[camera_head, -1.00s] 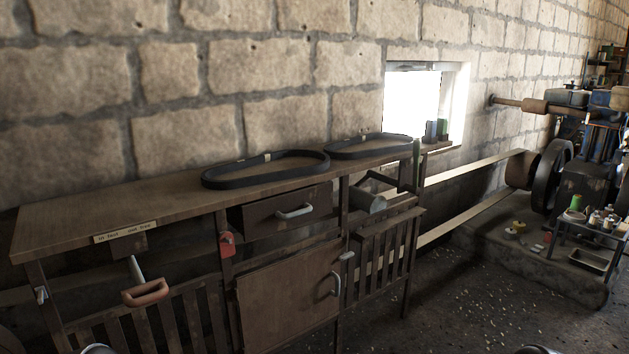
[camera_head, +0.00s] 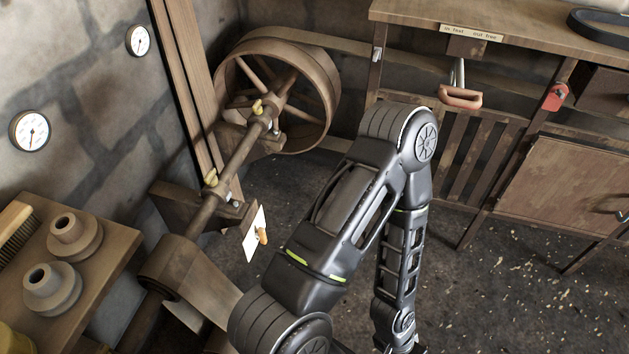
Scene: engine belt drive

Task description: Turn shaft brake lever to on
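A white plate (camera_head: 252,238) with a small orange-brown handle (camera_head: 262,236) stands by the bearing block on the shaft, left of my arm. It may be the shaft brake lever; its marks are too small to read. The shaft (camera_head: 235,160) runs from a large spoked wheel (camera_head: 275,90) down to a lower pulley (camera_head: 185,260). A red-handled lever (camera_head: 460,97) hangs under a small label on the bench. One of my arms rises through the middle, bends at the elbow and points down. Neither gripper is in view.
The wooden bench (camera_head: 540,38) fills the upper right, with a red tag-like part (camera_head: 556,96) on its front. A side table (camera_head: 100,262) with spools and a brush stands at lower left. Two gauges (camera_head: 30,131) hang on the wall. Open floor (camera_head: 510,285) lies at lower right.

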